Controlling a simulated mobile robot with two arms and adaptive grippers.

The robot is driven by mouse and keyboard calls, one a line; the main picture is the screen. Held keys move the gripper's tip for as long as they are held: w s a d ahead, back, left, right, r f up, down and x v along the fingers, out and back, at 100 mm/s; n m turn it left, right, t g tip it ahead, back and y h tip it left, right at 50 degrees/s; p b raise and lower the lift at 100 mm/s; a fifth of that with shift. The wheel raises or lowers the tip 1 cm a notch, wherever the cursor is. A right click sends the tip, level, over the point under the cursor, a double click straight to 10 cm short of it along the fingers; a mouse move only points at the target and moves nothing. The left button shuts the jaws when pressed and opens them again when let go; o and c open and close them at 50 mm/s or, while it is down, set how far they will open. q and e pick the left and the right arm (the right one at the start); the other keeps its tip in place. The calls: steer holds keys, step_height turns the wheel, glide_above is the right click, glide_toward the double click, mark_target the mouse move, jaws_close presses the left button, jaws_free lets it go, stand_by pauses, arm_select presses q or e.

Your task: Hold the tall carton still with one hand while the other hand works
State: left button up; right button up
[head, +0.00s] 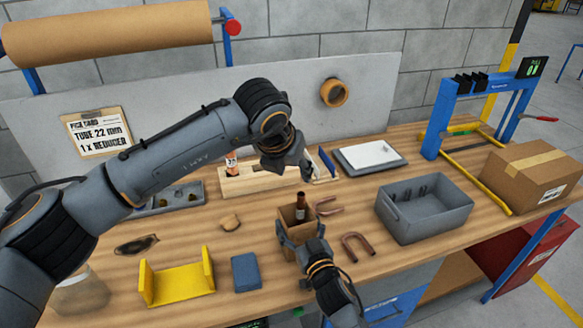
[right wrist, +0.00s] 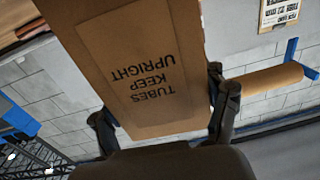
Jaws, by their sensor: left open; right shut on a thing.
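The tall brown carton (head: 291,220) stands on the workbench with a dark brown bottle-like thing (head: 301,207) sticking out of its open top. My right gripper (head: 300,243) is shut on the carton from the front. In the right wrist view the carton (right wrist: 140,60) sits between the two fingers (right wrist: 165,115), and its label "TUBES KEEP UPRIGHT" appears upside down. My left gripper (head: 297,171) is open above the bench behind the carton, beside a wooden block (head: 252,183) that holds a small orange-labelled item (head: 231,160). Its fingertips are partly hard to make out.
Bent copper tubes (head: 358,244) lie right of the carton. A grey bin (head: 425,222) and a closed cardboard box (head: 530,175) stand farther right. A yellow bracket (head: 178,284) and a blue block (head: 246,272) lie front left. A grey tray (head: 180,200) is behind them.

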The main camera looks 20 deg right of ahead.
stand_by(0.3)
steer(key=o, duration=1.2)
steer(key=s+d, duration=0.1)
steer(key=s, duration=1.1)
